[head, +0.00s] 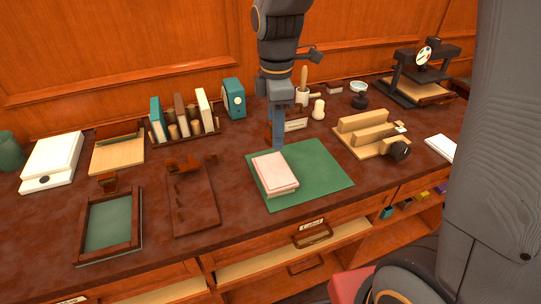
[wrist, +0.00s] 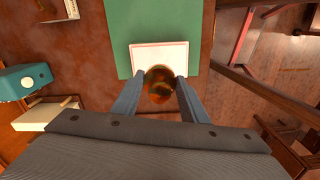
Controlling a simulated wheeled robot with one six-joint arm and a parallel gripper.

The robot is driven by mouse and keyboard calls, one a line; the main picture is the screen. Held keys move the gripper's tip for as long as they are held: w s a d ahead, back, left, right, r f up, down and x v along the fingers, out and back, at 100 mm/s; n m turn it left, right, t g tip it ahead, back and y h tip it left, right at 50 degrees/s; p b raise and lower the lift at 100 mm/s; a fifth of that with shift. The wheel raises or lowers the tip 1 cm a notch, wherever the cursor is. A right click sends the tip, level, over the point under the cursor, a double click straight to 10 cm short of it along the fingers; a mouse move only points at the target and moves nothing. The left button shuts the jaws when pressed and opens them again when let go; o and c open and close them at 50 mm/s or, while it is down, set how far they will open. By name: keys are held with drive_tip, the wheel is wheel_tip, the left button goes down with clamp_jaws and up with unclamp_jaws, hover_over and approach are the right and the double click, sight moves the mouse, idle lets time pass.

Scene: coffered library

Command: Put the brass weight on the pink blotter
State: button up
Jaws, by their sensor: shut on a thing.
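The pink blotter (head: 274,172) is a thick pale pink block lying on a green mat. It also shows in the wrist view (wrist: 150,54), just ahead of my fingers. My gripper (head: 278,143) points down at the blotter's far side in the head view. In the wrist view, my gripper (wrist: 160,92) is shut on a round, shiny brown-gold brass weight (wrist: 160,82). The weight overlaps the blotter's near edge in that view; I cannot tell its height above it. In the head view I cannot make out the weight at my fingers.
The green mat (head: 320,178) has bare room right of the blotter. A small sign (head: 296,125) and a pale peg (head: 318,109) stand behind. A wooden stand (head: 365,133) is at right, a brown board (head: 190,198) at left. Upright books (head: 181,115) stand at back left.

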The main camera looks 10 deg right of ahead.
sight(274, 170)
wheel_tip(274, 170, down, 10)
drive_tip(key=shift+a+r+p, duration=0.1)
drive_tip(key=shift+p, duration=0.9)
drive_tip(key=o, duration=1.4)
wheel_tip(274, 170, up, 12)
drive_tip(key=b, duration=0.2)
drive_tip(key=shift+b, duration=0.35)
drive_tip(key=s+d+f+m+t, duration=0.1)
drive_tip(key=s+d+f+m, duration=0.6)
drive_tip(key=m, duration=1.1)
drive_tip(key=shift+s+d, duration=1.2)
drive_tip(key=shift+s, duration=0.35)
